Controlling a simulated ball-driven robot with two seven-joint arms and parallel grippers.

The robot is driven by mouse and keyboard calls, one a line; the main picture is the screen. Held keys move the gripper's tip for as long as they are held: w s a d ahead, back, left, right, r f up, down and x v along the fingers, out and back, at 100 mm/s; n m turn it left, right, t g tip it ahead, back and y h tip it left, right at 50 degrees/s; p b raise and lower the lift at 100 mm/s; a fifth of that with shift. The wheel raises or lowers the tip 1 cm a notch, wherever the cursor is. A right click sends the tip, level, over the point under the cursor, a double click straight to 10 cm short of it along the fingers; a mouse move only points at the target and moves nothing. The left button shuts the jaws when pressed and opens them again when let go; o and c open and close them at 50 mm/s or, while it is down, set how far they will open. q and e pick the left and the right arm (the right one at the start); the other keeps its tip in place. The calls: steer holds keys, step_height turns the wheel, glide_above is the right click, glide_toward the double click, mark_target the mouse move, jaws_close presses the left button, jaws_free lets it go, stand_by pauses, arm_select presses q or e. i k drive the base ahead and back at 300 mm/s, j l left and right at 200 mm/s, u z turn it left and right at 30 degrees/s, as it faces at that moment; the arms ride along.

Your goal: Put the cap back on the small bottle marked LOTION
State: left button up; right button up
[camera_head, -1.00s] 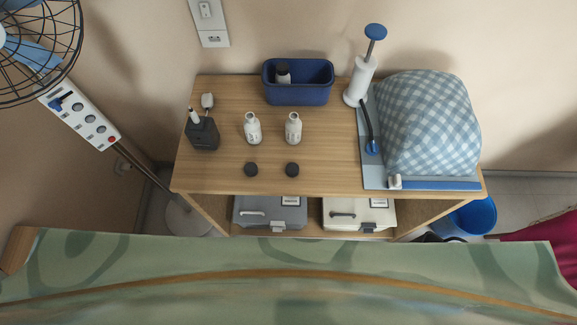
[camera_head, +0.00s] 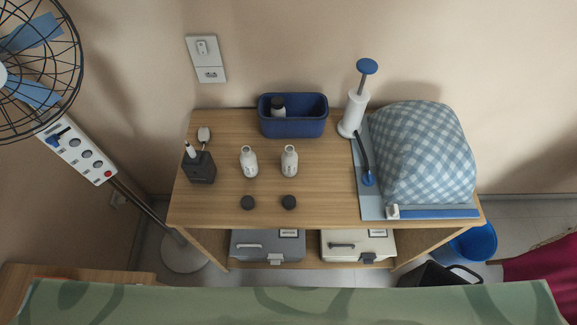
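Two small white bottles without caps stand upright on the wooden table, a left bottle (camera_head: 248,162) and a right bottle (camera_head: 289,161). Their labels are too small to read, so I cannot tell which is marked LOTION. Two dark round caps lie on the table in front of them, a left cap (camera_head: 248,203) and a right cap (camera_head: 289,202), each apart from its bottle. A third bottle with a dark cap (camera_head: 278,106) stands in the blue bin (camera_head: 292,127). Neither of my grippers is in view.
The wooden table (camera_head: 320,205) holds a dark box (camera_head: 200,168) at left, a white pump (camera_head: 354,112), and a checked cloth bundle (camera_head: 425,155) on a blue board at right. Green patterned fabric (camera_head: 300,302) spans the near edge. A fan (camera_head: 35,75) stands at left.

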mark_target(290, 157)
steer(key=u, duration=2.25)
steer(key=k+l, duration=0.1)
steer(key=k, duration=1.2)
